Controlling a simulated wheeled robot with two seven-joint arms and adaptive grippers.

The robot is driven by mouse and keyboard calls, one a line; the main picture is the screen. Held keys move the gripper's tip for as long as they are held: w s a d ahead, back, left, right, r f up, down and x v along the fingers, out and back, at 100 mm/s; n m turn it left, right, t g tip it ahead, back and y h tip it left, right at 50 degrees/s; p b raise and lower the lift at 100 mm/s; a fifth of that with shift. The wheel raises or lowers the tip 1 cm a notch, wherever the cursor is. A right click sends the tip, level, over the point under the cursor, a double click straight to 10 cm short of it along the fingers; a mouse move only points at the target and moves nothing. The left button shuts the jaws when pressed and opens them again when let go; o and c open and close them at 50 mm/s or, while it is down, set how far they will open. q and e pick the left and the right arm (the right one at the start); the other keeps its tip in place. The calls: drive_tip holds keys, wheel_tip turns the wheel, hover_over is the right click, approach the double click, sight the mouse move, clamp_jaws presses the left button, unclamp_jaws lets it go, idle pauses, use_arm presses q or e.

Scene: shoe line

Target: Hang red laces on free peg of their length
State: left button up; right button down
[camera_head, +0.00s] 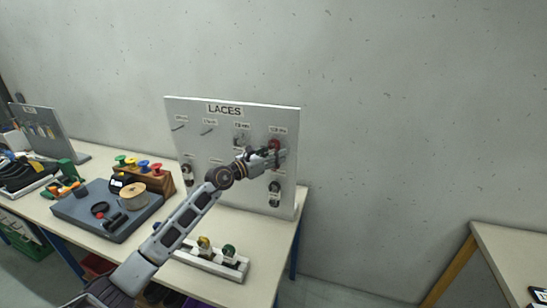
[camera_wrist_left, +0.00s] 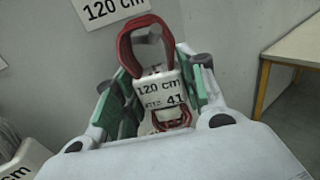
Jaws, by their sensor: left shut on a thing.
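The red laces (camera_wrist_left: 128,50) are a bundle with a white band marked 120 cm and 41. In the left wrist view their upper loop surrounds the end of a grey peg (camera_wrist_left: 150,38), under a board label reading 120 cm (camera_wrist_left: 110,8). My left gripper (camera_head: 277,156) is shut on the banded part; its green-lined fingers (camera_wrist_left: 162,92) lie either side of the band. In the head view the red laces (camera_head: 274,143) show at the top right peg of the LACES board (camera_head: 225,148). The gripper hides part of the board. My right gripper is not in view.
Pale laces (camera_head: 241,141) hang left of the gripper and dark laces (camera_head: 274,192) hang below it. Two upper left pegs look bare. A white rack (camera_head: 205,262) stands in front, and a grey tray (camera_head: 75,212) with a twine spool (camera_head: 132,194) lies left.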

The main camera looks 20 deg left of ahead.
use_arm(q)
drive_tip(key=shift+w+f, duration=0.15)
idle(0.7)
drive_tip(key=o, duration=1)
drive_tip(key=shift+a, duration=0.15)
drive_tip(key=shift+v, duration=5.95)
